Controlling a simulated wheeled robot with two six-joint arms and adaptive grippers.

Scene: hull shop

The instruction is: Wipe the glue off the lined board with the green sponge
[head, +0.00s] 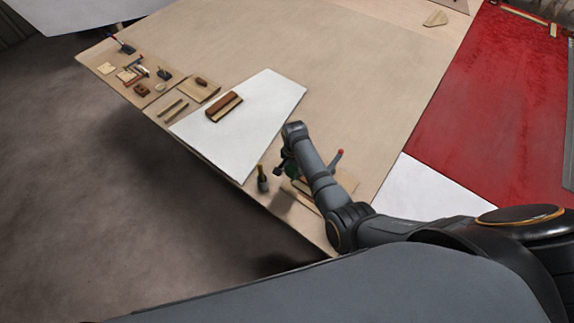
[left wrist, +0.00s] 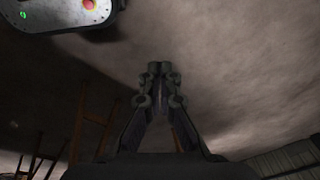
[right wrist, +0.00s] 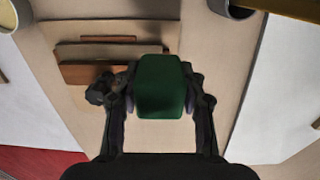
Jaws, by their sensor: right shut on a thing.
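The green sponge (right wrist: 160,86) is between the fingers of my right gripper (right wrist: 152,92), which is shut on it. In the head view only a little of the sponge (head: 291,170) shows beside my right gripper (head: 284,166), over the near corner of the bench. I cannot make out a lined board or glue for certain; a tan board (head: 290,187) lies partly hidden under my right arm. It carries brown wooden strips (right wrist: 108,50) in the right wrist view. My left gripper (left wrist: 160,70) has its fingertips together and is empty, away from the bench.
A white panel (head: 262,108) lies on the bench (head: 350,60), with a brown and cream block (head: 224,107) on it. A dark bottle-like thing (head: 263,178) stands near my right gripper. Small tools and boards lie at the far left corner. The bench's middle is clear.

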